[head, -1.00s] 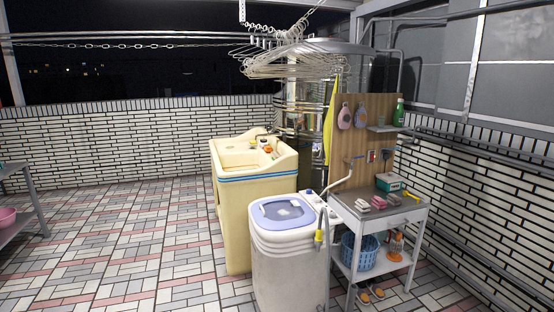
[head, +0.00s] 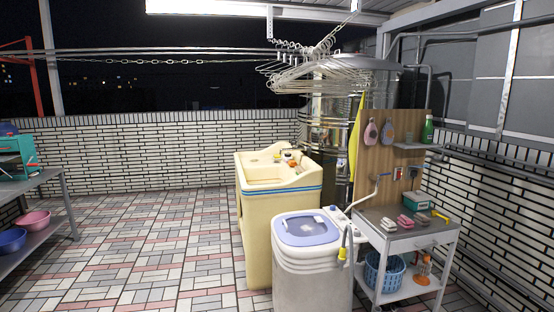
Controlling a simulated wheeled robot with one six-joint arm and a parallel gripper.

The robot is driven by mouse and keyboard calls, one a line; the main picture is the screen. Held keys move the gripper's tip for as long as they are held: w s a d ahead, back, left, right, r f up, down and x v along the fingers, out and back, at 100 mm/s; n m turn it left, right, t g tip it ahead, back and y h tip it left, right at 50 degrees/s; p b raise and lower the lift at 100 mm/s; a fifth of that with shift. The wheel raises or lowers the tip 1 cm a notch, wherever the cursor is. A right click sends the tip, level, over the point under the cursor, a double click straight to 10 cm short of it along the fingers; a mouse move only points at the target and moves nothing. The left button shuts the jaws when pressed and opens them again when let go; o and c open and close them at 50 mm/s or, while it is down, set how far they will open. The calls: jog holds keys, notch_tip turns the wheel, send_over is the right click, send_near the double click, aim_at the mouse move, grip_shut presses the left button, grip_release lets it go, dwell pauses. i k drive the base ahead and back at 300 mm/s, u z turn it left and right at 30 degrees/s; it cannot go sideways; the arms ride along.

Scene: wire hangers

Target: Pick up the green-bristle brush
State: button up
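Several small brushes lie in a row on top of the metal cart (head: 381,233) at the right. One is whitish (head: 389,224), one is pink (head: 405,220), and one is greyish (head: 421,218). They are too small for me to tell which has green bristles. My gripper is not in view.
A washing machine (head: 312,269) and a cream sink (head: 255,220) stand left of the cart. A green box (head: 417,200) and a yellow-handled thing (head: 441,215) are also on the cart top. Wire hangers (head: 320,78) hang above. The tiled floor (head: 150,240) at left is open.

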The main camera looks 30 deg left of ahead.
aim_at(300, 169)
jog(key=u, duration=0.6)
jog(key=i, duration=0.8)
jog(key=u, duration=1.4)
jog(key=i, duration=2)
jog(key=u, duration=0.35)
jog(key=i, duration=1.95)
jog(key=z, duration=1.05)
jog(key=i, duration=1)
jog(key=z, duration=1.5)
jog(key=i, duration=0.5)
jog(key=z, duration=0.35)
